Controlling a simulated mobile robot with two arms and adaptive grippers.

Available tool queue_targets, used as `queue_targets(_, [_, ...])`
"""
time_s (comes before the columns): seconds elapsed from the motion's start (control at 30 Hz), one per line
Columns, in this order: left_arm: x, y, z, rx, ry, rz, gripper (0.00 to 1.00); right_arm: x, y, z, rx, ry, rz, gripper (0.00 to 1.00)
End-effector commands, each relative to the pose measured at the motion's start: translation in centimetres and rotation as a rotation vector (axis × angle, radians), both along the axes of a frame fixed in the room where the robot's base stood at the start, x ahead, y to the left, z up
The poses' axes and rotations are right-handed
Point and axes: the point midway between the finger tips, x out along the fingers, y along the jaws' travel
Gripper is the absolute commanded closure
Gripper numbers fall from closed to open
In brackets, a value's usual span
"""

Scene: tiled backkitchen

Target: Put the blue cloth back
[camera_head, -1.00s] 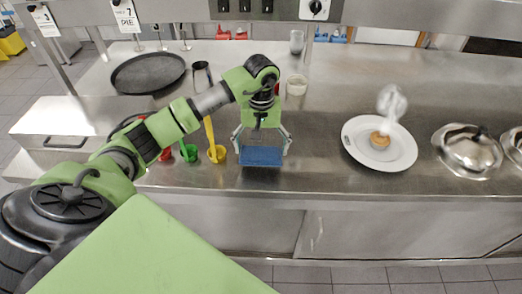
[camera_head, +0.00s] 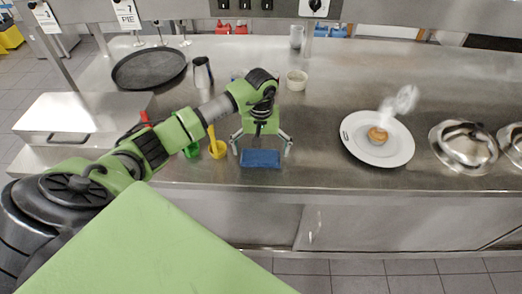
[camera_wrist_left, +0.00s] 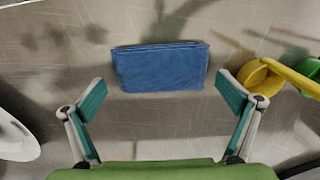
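The blue cloth (camera_head: 261,159) lies folded flat on the steel counter near its front edge, and it also shows in the left wrist view (camera_wrist_left: 161,68). My left gripper (camera_head: 262,147) is open over the cloth, pointing down. In the left wrist view its two fingers (camera_wrist_left: 163,88) stand wide apart, to the left and right of the cloth's near edge. The gripper holds nothing. I cannot tell whether the fingertips touch the counter. My right gripper is not in view.
A yellow ladle (camera_head: 217,149) and a green ladle (camera_head: 192,151) stand just left of the gripper. A white plate (camera_head: 357,150) with a small pastry (camera_head: 377,135) lies to the right, beside a metal cloche (camera_head: 466,148). Counter between cloth and plate is free.

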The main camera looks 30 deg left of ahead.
Motion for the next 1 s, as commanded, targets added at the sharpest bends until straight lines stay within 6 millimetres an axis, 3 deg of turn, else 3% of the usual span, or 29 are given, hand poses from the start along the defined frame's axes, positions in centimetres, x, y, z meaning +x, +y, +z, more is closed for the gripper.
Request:
queue_targets(0.33, [0.1,0.0,0.8,0.000,-0.004,0.000,0.00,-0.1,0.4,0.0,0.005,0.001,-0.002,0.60])
queue_targets(0.7, [0.2,0.0,8.4,0.001,-0.007,-0.001,0.00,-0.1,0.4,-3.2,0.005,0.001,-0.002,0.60])
queue_targets(1.0, [0.0,0.0,12.0,0.000,0.000,-0.001,0.00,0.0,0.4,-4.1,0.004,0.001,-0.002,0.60])
